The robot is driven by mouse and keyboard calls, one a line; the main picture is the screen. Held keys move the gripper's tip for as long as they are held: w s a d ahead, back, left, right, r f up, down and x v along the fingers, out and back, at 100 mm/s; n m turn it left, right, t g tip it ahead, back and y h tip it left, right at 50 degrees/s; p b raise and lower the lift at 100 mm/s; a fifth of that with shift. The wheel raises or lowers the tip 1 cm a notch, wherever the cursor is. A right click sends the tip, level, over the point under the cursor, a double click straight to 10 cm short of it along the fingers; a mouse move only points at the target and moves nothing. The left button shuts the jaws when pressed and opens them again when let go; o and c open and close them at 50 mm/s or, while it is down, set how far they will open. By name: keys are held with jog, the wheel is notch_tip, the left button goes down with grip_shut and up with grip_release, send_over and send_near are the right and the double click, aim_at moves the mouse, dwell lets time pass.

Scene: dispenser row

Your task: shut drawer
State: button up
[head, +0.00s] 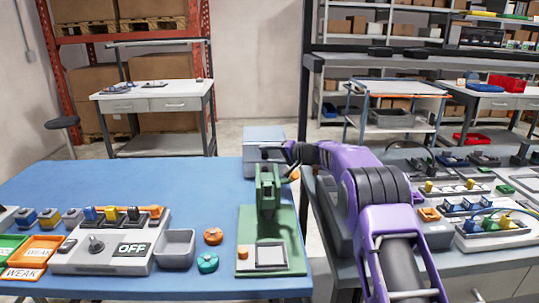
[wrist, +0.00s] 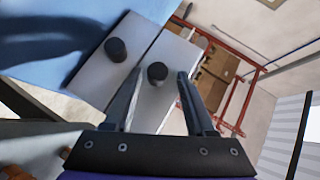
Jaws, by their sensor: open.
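A light grey drawer unit (head: 263,133) stands at the far right corner of the blue table in the head view. In the wrist view, two grey drawer fronts (wrist: 118,72) lie side by side, each with a round black knob. My gripper (wrist: 159,76) is open, its two fingers pointing at the right-hand front, with that front's knob (wrist: 157,72) between the fingertips. I cannot tell whether the fingers touch it. The other knob (wrist: 115,48) is left of the fingers. In the head view my gripper (head: 272,151) is in front of the unit and partly covers it. How far either drawer stands out is unclear.
A green press (head: 267,205) stands on the blue table (head: 130,185) just in front of the unit. A grey control box (head: 108,246), a grey bin (head: 175,250) and two round knobs are to its left. A crowded bench (head: 480,258) is on the right.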

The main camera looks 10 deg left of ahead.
jog(key=shift+d+f, duration=0.15)
jog(key=shift+d, duration=0.05)
dwell(0.5)
jog(key=shift+d, duration=0.2)
jog(key=b+v, duration=0.1)
jog(key=v, duration=1.5)
jog(key=shift+s+d+r, duration=0.2)
jog(key=shift+s+r, duration=0.1)
jog(key=shift+s, duration=0.05)
